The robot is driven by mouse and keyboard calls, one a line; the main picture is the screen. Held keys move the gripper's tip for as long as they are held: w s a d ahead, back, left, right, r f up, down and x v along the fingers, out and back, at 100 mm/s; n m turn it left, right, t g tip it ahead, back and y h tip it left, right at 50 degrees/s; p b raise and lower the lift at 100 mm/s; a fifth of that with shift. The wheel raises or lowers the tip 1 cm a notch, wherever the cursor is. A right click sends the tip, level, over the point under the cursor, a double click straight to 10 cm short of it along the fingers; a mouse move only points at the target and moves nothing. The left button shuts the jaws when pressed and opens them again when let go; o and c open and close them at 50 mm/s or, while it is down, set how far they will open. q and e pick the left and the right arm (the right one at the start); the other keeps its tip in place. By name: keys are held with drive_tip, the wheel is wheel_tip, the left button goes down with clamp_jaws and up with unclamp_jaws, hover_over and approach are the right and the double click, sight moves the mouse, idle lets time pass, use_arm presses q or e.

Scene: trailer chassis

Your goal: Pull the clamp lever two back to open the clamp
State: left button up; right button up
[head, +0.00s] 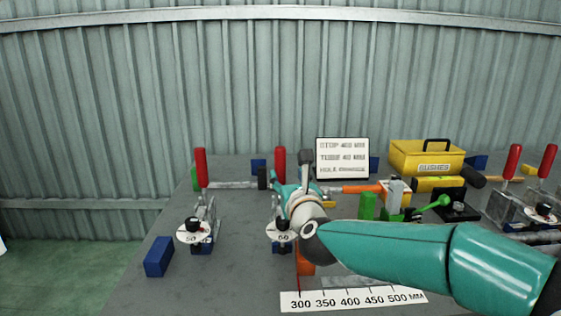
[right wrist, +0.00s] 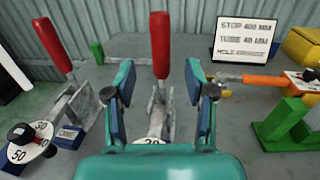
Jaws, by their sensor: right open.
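The second red clamp lever from the left (head: 280,163) stands upright on its clamp, behind a white dial marked 60 (head: 279,231). My right gripper (head: 300,172) is at this clamp and hides part of it. In the right wrist view the open right gripper (right wrist: 165,92) has one finger on each side of the lever's line. The red handle (right wrist: 160,45) rises between and above the fingertips, with the metal shank below. No clear contact shows. The first red lever (head: 201,167) stands at left behind a dial marked 50 (head: 194,231). My left gripper is out of view.
A blue block (head: 158,257) lies at the bench's left front. A ruler strip (head: 352,301) lies at the front edge. A sign (head: 342,158), a yellow box (head: 427,157) and a green block (head: 367,206) stand to the right. More red levers (head: 513,161) stand at far right.

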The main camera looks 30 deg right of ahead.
sight(282, 164)
drive_tip(key=p+x, duration=0.1)
drive_tip(key=x, duration=0.9)
drive_tip(key=shift+p, duration=0.35)
drive_tip(key=shift+s, duration=0.1)
clamp_jaws()
